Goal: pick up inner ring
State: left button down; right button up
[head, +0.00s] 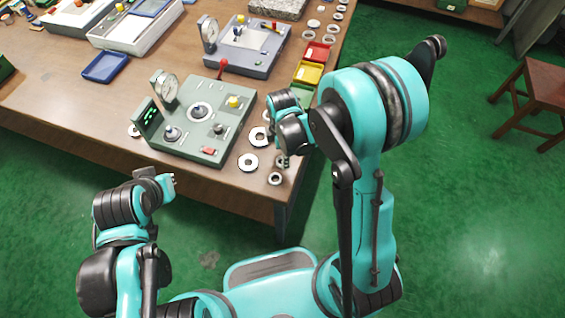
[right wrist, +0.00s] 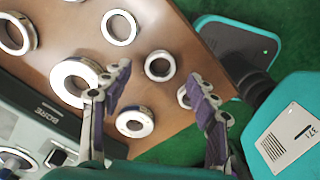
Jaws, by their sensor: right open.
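Several pale metal rings lie flat on the brown table near its front corner. In the right wrist view a small ring (right wrist: 160,66) lies between the lines of my right gripper's fingertips. A second small ring (right wrist: 134,121) lies nearer the gripper, and a third (right wrist: 185,95) is partly covered by the right finger. Larger rings (right wrist: 75,80) (right wrist: 118,27) lie beyond. I cannot tell for certain which is the inner ring. My right gripper (right wrist: 157,75) is open and empty above the rings. My left gripper (head: 161,180) is off the table's front edge, its jaws unclear.
A grey-green gauge fixture (head: 190,145) stands beside the rings. Red (head: 317,52) and yellow (head: 308,72) trays line the table's right side. A blue tray (head: 106,67) lies further left. The table edge is close to the small rings. A stool (head: 535,90) stands right.

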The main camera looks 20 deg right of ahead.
notch_tip(320, 180, down, 3)
jog(key=shift+r+b, duration=0.1)
jog(key=shift+b, duration=0.25)
jog(key=c, duration=1.2)
jog(key=shift+c, duration=0.2)
jog(key=shift+r, duration=0.15)
